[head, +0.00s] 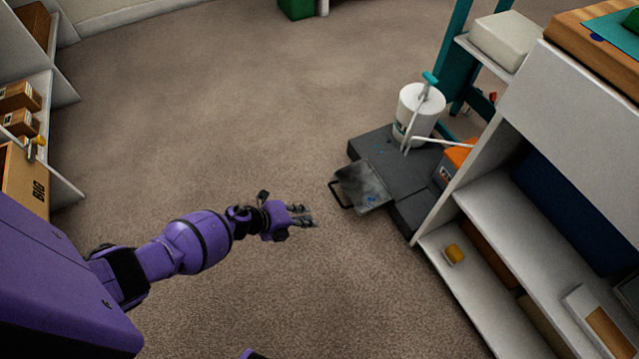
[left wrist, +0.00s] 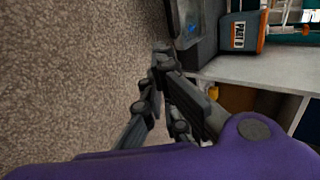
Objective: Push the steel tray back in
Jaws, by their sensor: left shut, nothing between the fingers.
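The steel tray (head: 364,187) sticks out from the left side of a dark grey base (head: 385,150) low near the floor. A black loop handle (head: 337,196) is at its outer end, and small blue spots lie on its surface. My left gripper (head: 312,220) is shut and empty, to the left of the tray and apart from it in the head view. In the left wrist view the shut fingers (left wrist: 162,58) point toward the tray (left wrist: 192,28), which shows partly at the top. My right gripper is not in view.
A white bucket (head: 418,110) stands on the base. An orange box (head: 455,160) sits between base and the white shelf unit (head: 470,200) at right. Another shelf with cardboard boxes (head: 20,97) is at left. The carpet (head: 220,120) between is clear.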

